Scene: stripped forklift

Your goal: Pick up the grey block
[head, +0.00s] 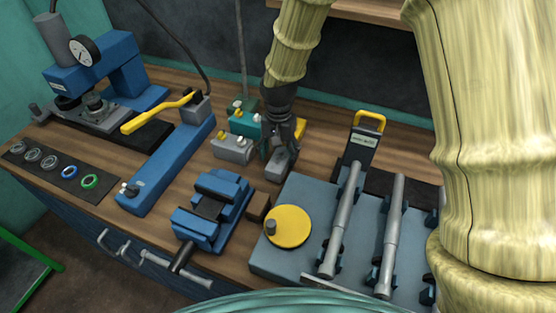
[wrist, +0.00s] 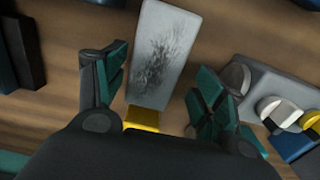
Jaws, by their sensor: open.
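The grey block (head: 281,166) lies on the wooden bench in the head view, just below my gripper (head: 281,147), which partly covers it. In the wrist view the grey block (wrist: 163,55) is a long pale slab with dark scuffs on top. My gripper (wrist: 154,85) is open there, with one finger on each side of the block's lower end. Gaps show between both fingers and the block. I cannot tell how far above the bench the fingertips are.
A yellow piece (wrist: 143,118) shows at the block's near end. A grey knobbed box (head: 233,149) stands close to the left of the gripper. A blue vise (head: 213,208) and a blue-grey plate (head: 287,262) with a yellow disc (head: 289,227) lie in front.

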